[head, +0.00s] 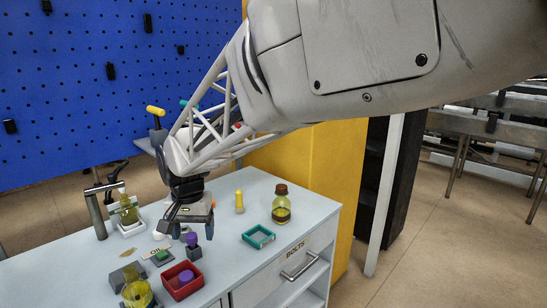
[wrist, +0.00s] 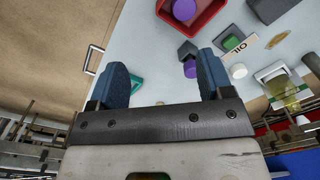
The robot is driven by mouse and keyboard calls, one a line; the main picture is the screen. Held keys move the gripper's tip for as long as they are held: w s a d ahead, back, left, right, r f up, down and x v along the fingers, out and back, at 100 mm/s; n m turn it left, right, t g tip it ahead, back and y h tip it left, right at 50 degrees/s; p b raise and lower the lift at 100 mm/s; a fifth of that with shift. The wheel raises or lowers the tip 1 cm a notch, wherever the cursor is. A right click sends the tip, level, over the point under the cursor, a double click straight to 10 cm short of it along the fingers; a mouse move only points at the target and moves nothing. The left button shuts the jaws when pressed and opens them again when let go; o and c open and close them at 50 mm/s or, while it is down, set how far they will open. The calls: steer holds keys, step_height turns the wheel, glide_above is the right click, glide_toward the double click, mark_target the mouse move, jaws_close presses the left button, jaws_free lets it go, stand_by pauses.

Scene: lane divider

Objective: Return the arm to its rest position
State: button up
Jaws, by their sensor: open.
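My gripper (head: 188,221) hangs at the end of my arm, above the white cabinet top (head: 226,262). In the wrist view its two blue fingers (wrist: 162,80) are spread wide with nothing held between them. Below and just right of it in the head view is a dark block with a purple knob (head: 193,246); I cannot tell the exact height between them. A red tray (head: 182,281) with a purple piece (head: 186,276) in it stands nearer the front.
A teal tray (head: 258,237), a yellow peg (head: 239,202) and a brown-capped bottle (head: 281,206) stand at the right. A bottle in a white holder (head: 129,212) and a grey post (head: 95,214) stand left. A yellow glass vessel (head: 137,294) is at the front. A blue pegboard (head: 85,80) is behind.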

steer(key=s+d+r+t, duration=0.15)
steer(key=s+d, duration=0.25)
steer(key=d, duration=0.7)
steer(key=s+d+r, duration=0.2)
steer(key=s+d, duration=0.1)
steer(key=d, duration=0.7)
steer(key=s+d+f, duration=0.3)
steer(key=s+d, duration=1.2)
steer(key=s, duration=0.1)
steer(key=shift+s+d+t, duration=0.15)
steer(key=shift+d+t, duration=0.05)
steer(key=shift+t, duration=0.25)
